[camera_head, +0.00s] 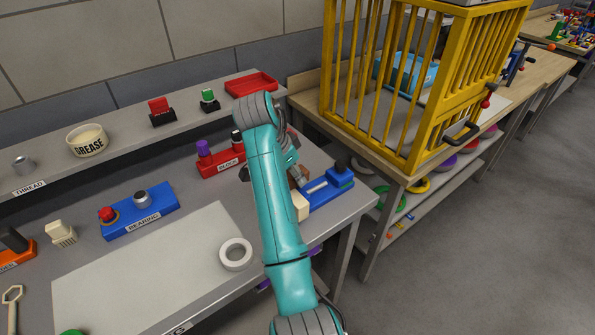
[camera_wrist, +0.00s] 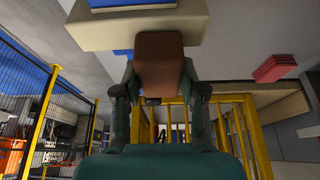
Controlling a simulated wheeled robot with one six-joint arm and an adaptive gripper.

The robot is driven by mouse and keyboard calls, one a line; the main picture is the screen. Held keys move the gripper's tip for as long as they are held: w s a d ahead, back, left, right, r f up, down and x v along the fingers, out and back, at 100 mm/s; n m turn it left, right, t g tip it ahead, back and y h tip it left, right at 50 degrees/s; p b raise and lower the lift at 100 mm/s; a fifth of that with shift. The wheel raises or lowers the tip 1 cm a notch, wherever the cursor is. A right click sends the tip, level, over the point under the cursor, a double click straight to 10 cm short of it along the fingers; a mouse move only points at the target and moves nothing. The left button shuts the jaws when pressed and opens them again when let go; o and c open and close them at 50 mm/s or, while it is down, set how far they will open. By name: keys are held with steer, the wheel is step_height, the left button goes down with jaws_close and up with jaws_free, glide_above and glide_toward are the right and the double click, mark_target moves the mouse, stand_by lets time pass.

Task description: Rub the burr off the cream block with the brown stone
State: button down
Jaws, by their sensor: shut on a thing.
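The cream block (camera_head: 301,206) sits at the left end of a blue vise-like fixture (camera_head: 328,190) at the bench's right end. In the wrist view the cream block (camera_wrist: 140,30) spans the top of the picture. My gripper (camera_wrist: 158,78) is shut on the brown stone (camera_wrist: 158,62), which sits between its two fingers. The stone's far end meets the block's edge in that view; I cannot tell whether they touch. In the head view my arm hides much of my gripper (camera_head: 294,172), the stone and part of the block. I cannot make out the burr.
A red fixture labelled BLOCK (camera_head: 222,164) stands just left of my arm. A white ring (camera_head: 236,254) lies on the pale mat (camera_head: 150,275). A blue BEARING fixture (camera_head: 140,212) is further left. A yellow cage (camera_head: 410,90) stands on the table at the right.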

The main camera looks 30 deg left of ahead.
stand_by(0.3)
steer(key=shift+r, duration=0.85)
